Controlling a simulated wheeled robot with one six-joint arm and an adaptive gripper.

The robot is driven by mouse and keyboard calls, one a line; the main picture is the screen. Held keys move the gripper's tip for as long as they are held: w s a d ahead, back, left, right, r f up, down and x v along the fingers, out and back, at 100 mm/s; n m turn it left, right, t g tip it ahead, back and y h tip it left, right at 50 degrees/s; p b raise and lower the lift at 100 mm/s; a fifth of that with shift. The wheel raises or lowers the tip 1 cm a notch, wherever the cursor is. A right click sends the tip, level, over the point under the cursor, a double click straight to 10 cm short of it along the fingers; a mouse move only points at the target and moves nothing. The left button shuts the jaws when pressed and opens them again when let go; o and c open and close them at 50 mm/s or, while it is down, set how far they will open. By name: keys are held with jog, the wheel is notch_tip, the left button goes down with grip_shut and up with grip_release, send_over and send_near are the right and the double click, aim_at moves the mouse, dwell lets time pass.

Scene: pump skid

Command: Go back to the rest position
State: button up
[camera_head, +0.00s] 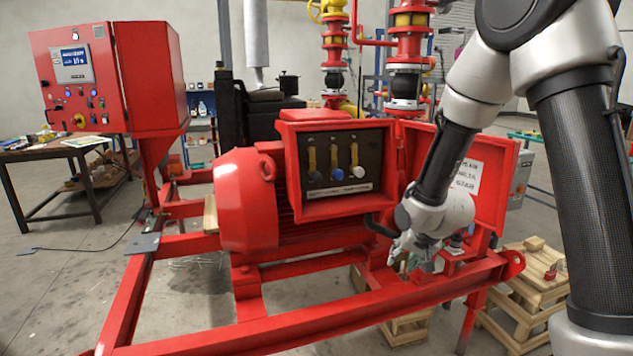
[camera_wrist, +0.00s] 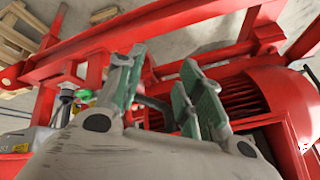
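My gripper (camera_head: 408,262) hangs at the front of the red pump skid (camera_head: 200,330), below the open terminal box (camera_head: 340,165) and its open door (camera_head: 487,180). In the wrist view my gripper (camera_wrist: 162,68) has its green-padded fingers spread apart. No held object shows between them. A dark curved part (camera_wrist: 155,103) shows behind the gap; I cannot tell how far off it is. The red motor (camera_head: 245,200) lies left of the gripper, and its ribbed casing is at the right in the wrist view. No marker of a rest position shows.
The skid's front rail (camera_head: 320,325) runs close under the gripper. Wooden pallets (camera_head: 525,290) stand at the right. A red control cabinet (camera_head: 80,80) and a workbench (camera_head: 60,160) are at the left. Pipes with valves (camera_head: 405,60) rise behind. Bare floor lies at the front left.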

jog(key=s+d+r+n, duration=0.1)
jog(key=s+d+r, duration=0.3)
jog(key=s+r, duration=0.3)
jog(key=s+d+r+n+g+h, duration=0.1)
jog(key=s+d+r, duration=0.3)
jog(key=s+r, duration=0.4)
jog(key=s+d+r+n, duration=0.1)
jog(key=s+d+r, duration=0.3)
jog(key=s, duration=0.9)
jog(key=shift+s+d+r+g+h, duration=0.3)
jog(key=shift+r+g, duration=0.1)
jog(key=shift+r, duration=1.3)
